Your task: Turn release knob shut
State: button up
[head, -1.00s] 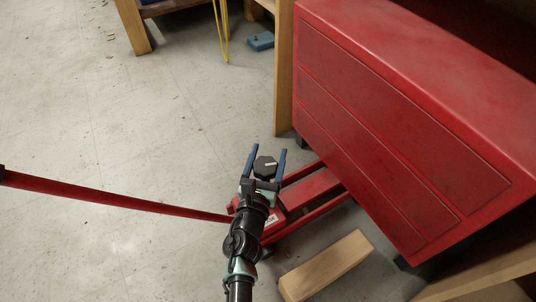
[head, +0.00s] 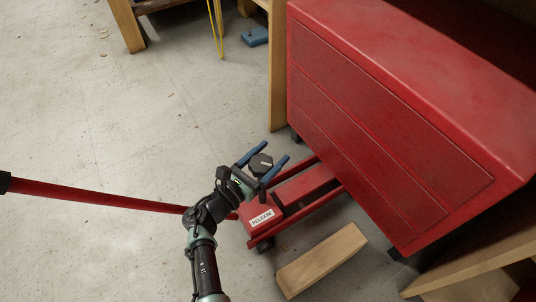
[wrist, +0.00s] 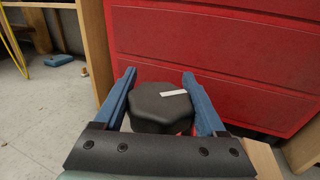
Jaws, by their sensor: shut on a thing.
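The release knob (head: 260,165) is a black, many-sided knob with a pale pointer mark on top. It sits above the red jack (head: 258,222), which has a white RELEASE label on its body. My gripper (head: 276,151) is shut on the knob, with one blue finger on each side. In the wrist view the knob (wrist: 160,110) lies between the two fingers, its pale mark running nearly across the picture. The knob's underside and stem are hidden.
A red drawer cabinet (head: 385,130) stands just right of the knob, over the jack's far end. A wooden block (head: 320,262) lies on the floor in front. The jack's red handle (head: 95,196) reaches left, behind my arm. The floor at upper left is mostly clear.

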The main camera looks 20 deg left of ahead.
jog(key=shift+h, duration=0.3)
jog(key=o, duration=1.3)
jog(key=shift+s, duration=0.1)
jog(key=shift+p+v, duration=2.65)
jog(key=shift+v, duration=3.75)
jog(key=shift+r, duration=0.15)
